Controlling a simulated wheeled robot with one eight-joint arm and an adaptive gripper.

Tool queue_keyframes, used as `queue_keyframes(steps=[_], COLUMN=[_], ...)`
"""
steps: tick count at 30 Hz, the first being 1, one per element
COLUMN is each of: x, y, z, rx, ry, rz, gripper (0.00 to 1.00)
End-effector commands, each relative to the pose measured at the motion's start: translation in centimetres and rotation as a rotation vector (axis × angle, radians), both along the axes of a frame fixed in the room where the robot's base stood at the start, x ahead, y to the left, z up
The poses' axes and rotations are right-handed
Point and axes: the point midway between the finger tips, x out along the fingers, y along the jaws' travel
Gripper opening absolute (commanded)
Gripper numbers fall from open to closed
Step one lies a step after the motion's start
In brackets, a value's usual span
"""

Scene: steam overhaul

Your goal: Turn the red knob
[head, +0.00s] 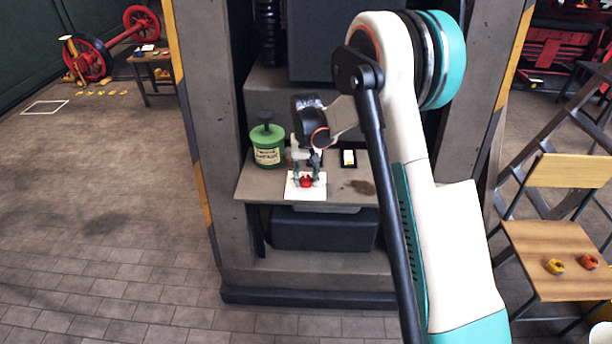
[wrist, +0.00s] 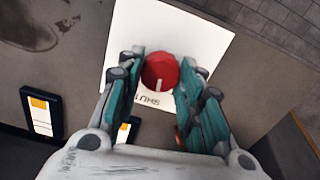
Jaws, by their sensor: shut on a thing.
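The red knob (head: 306,182) sits on a white square plate (head: 291,190) on the grey shelf, near its front edge. In the wrist view the knob (wrist: 160,71) is round, with a pale pointer mark toward the printed letters "SHUT", partly hidden. My gripper (head: 306,170) reaches down over the plate from above. In the wrist view its teal-padded fingers (wrist: 160,78) stand on either side of the knob and are shut on it. The far side of the knob shows free between the fingertips.
A green canister (head: 268,145) with a label stands on the shelf left of the plate. A small black-framed white switch or label (head: 348,158) lies right of the gripper. Grey pillars flank the shelf. A wooden chair (head: 560,250) with a yellow and an orange piece stands at right.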

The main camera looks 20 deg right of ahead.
Motion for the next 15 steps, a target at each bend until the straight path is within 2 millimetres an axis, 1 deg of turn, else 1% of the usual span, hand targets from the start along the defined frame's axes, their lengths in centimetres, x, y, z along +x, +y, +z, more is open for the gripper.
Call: queue_keyframes(steps=[15], x=[0.03], y=[0.08], z=[0.03], rx=[0.0], ry=[0.0], rz=[0.479], gripper=[0.1])
